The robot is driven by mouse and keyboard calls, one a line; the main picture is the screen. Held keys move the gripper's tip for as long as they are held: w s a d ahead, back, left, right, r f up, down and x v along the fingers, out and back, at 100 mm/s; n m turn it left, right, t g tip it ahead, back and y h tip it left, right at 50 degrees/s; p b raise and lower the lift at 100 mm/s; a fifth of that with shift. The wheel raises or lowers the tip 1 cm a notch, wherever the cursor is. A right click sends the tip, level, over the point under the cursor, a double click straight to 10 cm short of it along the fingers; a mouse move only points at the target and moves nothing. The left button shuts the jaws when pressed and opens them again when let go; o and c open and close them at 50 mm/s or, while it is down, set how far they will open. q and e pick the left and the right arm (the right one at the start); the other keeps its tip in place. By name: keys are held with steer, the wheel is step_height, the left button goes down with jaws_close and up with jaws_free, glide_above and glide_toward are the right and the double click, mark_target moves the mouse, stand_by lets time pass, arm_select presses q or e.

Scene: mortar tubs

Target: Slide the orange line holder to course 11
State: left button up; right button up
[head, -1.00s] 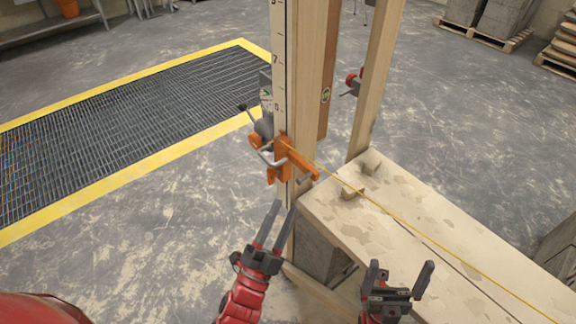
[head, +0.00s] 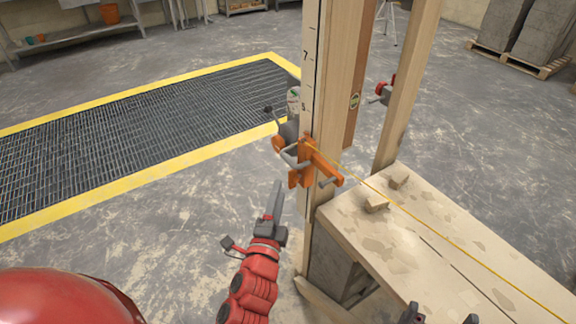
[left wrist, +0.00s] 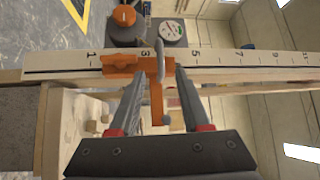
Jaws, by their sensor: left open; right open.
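The orange line holder (head: 316,162) is clamped on the pale numbered pole (head: 312,70), below the 5 mark, with a yellow line (head: 420,220) running from it to the right. In the left wrist view the orange holder (left wrist: 139,67) sits around the 3 mark, and the numbered scale (left wrist: 230,58) lies across the picture. My left gripper (head: 277,190) is open, below and left of the holder. In the left wrist view its fingers (left wrist: 160,85) point at the holder, its orange stem between them; contact cannot be told. My right gripper (head: 440,318) is open, only partly in view at the bottom edge.
A plank-like bench top (head: 400,240) with mortar lumps stands right of the pole. A red clamp (head: 386,90) is on the post behind. A yellow-edged floor grate (head: 130,135) lies at left.

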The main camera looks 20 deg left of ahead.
mark_target(288, 158)
arm_select(q)
steer(key=w, duration=0.3)
steer(key=w+a+r+p, duration=0.1)
steer(key=w, duration=0.3)
steer(key=w+p, duration=0.1)
steer(key=w, duration=0.3)
steer(key=shift+w+a+r, duration=0.2)
jaws_close()
stand_by(1.0)
